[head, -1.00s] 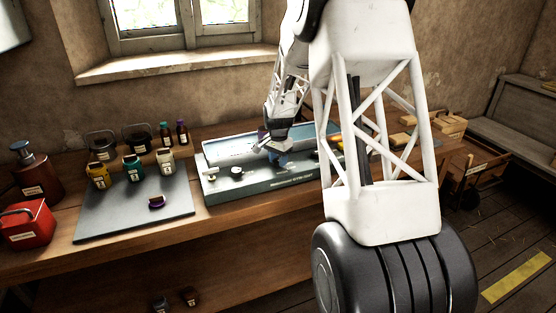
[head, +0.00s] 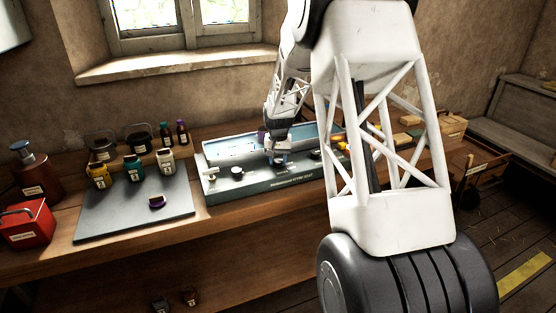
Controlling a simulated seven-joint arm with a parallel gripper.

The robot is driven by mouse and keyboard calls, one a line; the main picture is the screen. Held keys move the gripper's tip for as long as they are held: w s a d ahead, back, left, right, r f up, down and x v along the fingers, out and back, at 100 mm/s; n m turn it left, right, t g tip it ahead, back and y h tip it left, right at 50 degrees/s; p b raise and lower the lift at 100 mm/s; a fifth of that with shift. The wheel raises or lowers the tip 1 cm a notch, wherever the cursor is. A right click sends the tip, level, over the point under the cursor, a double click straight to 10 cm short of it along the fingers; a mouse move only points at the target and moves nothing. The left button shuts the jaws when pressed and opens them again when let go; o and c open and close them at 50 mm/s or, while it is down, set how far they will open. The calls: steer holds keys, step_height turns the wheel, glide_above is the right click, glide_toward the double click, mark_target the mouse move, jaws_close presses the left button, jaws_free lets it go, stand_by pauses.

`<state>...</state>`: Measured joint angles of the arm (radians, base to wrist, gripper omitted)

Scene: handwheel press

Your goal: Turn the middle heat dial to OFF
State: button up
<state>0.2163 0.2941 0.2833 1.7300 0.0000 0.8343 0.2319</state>
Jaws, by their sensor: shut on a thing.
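A red box (head: 25,223) and a red-brown pump bottle (head: 33,172) stand at the far left. Yellow pieces lie right of the box, partly behind my arm.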

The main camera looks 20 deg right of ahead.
mark_target(278, 160)
steer(key=shift+n, duration=1.1)
steer(key=o, duration=0.9)
steer(key=shift+o, duration=0.2)
steer(key=shift+r, duration=0.15)
steer(key=shift+r, duration=3.75)
